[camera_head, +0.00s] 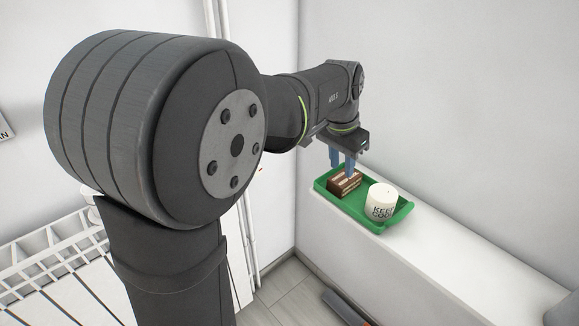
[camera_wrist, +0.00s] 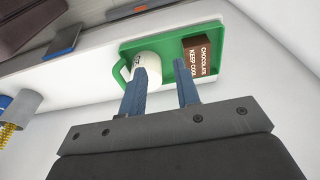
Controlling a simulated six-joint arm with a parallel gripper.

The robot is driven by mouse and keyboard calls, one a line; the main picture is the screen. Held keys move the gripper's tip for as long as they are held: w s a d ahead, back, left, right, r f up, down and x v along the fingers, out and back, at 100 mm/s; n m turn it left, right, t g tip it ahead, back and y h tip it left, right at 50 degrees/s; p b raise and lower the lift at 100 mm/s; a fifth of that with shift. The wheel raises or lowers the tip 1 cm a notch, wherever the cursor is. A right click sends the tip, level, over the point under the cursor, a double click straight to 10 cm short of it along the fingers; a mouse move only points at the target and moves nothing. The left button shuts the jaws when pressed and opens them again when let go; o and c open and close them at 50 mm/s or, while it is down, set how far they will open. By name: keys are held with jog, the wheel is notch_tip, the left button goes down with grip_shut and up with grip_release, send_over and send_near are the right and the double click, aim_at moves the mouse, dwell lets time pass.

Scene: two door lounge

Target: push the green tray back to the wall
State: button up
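The green tray (camera_head: 352,203) lies flat on a white ledge (camera_head: 455,262) along the right wall, near the room's corner. On it stand a brown chocolate box (camera_head: 344,182) and a white cylinder (camera_head: 382,202) with dark lettering. In the wrist view the tray (camera_wrist: 172,66) is beyond the fingertips, with the box (camera_wrist: 201,56) on the right and the cylinder (camera_wrist: 149,63) on the left. My gripper (camera_head: 343,164) points down at the tray's far part, near the box; its blue fingers (camera_wrist: 160,90) are apart with nothing between them. I cannot tell whether they touch the tray or its wall gap.
A white radiator (camera_head: 60,250) stands on the left, and pipes (camera_head: 246,215) run up near the corner. In the wrist view a grey cylinder with a yellow coil (camera_wrist: 20,106) is at the left.

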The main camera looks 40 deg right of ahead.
aim_at(348, 209)
jog(key=shift+y, duration=0.9)
jog(key=f, duration=0.2)
jog(key=s+f, duration=0.1)
jog(key=f, duration=0.5)
jog(key=shift+s+a+f, duration=0.1)
jog(key=shift+s+a, duration=0.1)
jog(key=shift+s, duration=0.1)
grip_shut()
jog(key=d+f, duration=0.1)
jog(key=f, duration=0.5)
jog(key=d+f, duration=0.1)
jog(key=f, duration=0.2)
jog(key=shift+d+f, duration=0.15)
jog(key=shift+d, duration=0.85)
jog(key=shift+d, duration=0.1)
jog(key=d, duration=0.5)
jog(key=shift+d, duration=0.4)
